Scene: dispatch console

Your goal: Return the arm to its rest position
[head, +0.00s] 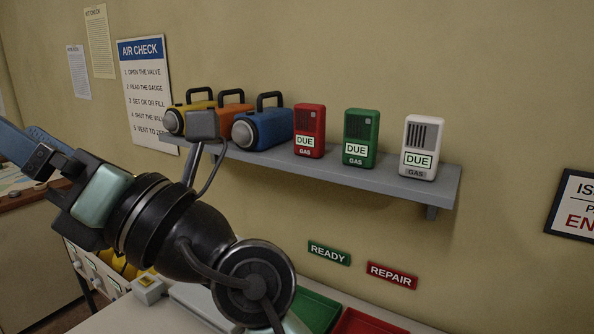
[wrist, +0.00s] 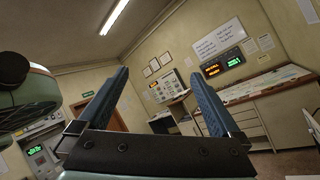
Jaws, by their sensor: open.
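My gripper (wrist: 158,74) is open and empty in the wrist view, its two blue fingers spread apart with only the far room between them. In the head view my arm reaches across the lower left, in front of the wall shelf. The blue finger part of my gripper (head: 18,142) is at the left edge there, and its tips are cut off by the frame. It is apart from everything on the shelf.
The grey shelf (head: 330,176) holds yellow, orange and blue lamps and red (head: 309,124), green (head: 359,130) and white (head: 420,140) gas meters marked DUE. Below are green (head: 316,308) and red (head: 365,323) trays. A console counter (wrist: 265,88) stands across the room.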

